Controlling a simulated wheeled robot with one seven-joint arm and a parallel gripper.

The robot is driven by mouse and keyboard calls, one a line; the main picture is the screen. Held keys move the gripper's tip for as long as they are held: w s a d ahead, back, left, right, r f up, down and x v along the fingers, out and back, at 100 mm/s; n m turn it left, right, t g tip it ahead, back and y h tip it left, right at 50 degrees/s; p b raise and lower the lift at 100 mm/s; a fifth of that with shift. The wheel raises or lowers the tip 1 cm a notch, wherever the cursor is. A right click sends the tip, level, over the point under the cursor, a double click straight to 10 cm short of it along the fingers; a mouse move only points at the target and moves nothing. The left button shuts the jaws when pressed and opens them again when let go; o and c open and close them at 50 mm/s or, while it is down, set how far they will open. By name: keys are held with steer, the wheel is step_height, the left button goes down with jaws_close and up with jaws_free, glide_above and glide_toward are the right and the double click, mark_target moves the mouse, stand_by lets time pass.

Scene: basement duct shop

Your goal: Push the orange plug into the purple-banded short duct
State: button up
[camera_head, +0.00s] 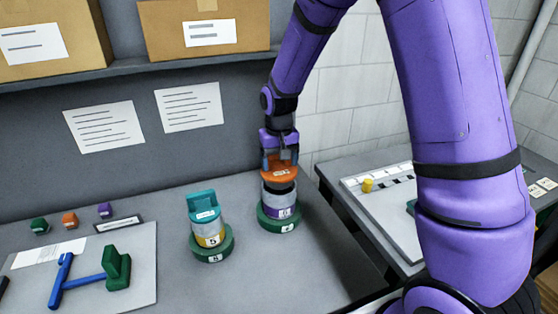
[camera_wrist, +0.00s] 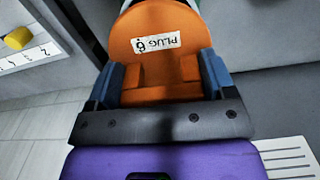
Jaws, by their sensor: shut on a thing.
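My gripper (camera_head: 281,156) is shut on the orange plug (camera_head: 279,173), which has a white label reading PLUG in the wrist view (camera_wrist: 158,62). The short duct (camera_head: 277,198) is grey with a purple band and stands upright in a green round base (camera_head: 272,220) on the grey bench. The plug is right above the duct's mouth, roughly in line with it. A dark ring shows between the orange part and the duct; I cannot tell whether the plug's lower end is inside the mouth. In the wrist view the plug hides the duct.
A board with blue and green tools (camera_head: 95,285) lies further left. A shelf with boxes (camera_head: 205,30) hangs above.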

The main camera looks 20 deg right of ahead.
mark_target(279, 169)
steer(key=shift+f, duration=2.15)
steer(key=o, duration=1)
steer(key=shift+o, duration=0.2)
steer(key=shift+r, duration=0.1)
step_height(279, 169, up, 11)
steer(key=shift+f, duration=0.2)
steer(key=shift+r, duration=0.1)
